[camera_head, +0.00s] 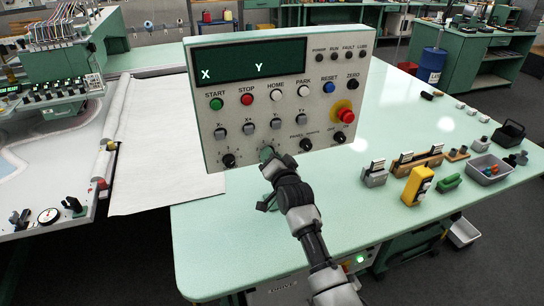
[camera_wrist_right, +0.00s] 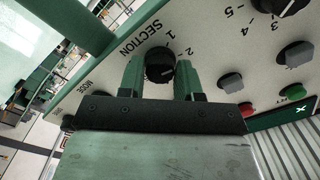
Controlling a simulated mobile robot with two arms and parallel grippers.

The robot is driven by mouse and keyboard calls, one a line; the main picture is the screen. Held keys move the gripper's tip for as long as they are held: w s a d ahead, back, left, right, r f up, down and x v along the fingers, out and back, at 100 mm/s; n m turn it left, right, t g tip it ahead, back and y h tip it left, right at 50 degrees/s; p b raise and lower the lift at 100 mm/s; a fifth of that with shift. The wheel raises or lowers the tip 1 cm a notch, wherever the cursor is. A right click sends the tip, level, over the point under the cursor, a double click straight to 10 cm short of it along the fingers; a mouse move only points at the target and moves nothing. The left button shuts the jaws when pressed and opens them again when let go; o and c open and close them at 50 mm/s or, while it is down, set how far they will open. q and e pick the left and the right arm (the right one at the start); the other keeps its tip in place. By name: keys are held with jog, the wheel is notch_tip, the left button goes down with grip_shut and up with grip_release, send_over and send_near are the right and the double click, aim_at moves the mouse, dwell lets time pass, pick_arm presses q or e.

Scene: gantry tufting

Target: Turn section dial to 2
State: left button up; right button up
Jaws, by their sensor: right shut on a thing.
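The section dial (camera_wrist_right: 160,65) is a round black knob with a pale pointer mark, on the grey control panel (camera_wrist_right: 215,35). In the right wrist view the numbers 1 and 2 stand above it beside the word SECTION; I cannot tell which number the mark lines up with. My right gripper (camera_wrist_right: 158,77) has its green fingers on both sides of the dial and is shut on it. In the head view my right gripper (camera_head: 266,156) is at the lower edge of the panel (camera_head: 290,85) and hides the dial. My left gripper is not in view.
Another black knob (camera_head: 228,160) lies left of my right gripper, and further knobs (camera_head: 305,145) lie to its right. Toggle caps sit just above. A red emergency button (camera_head: 346,116) is at the right. The green table (camera_head: 320,215) is bare below the panel; small tools stand on its right side.

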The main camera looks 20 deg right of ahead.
jog(key=shift+m, duration=0.6)
jog(key=o, duration=0.9)
jog(key=shift+s, duration=0.1)
jog(key=s, duration=0.5)
jog(key=s+b, duration=0.1)
jog(key=s, duration=0.4)
jog(key=shift+s+d, duration=0.2)
jog(key=shift+s, duration=0.1)
jog(key=shift+f, duration=0.1)
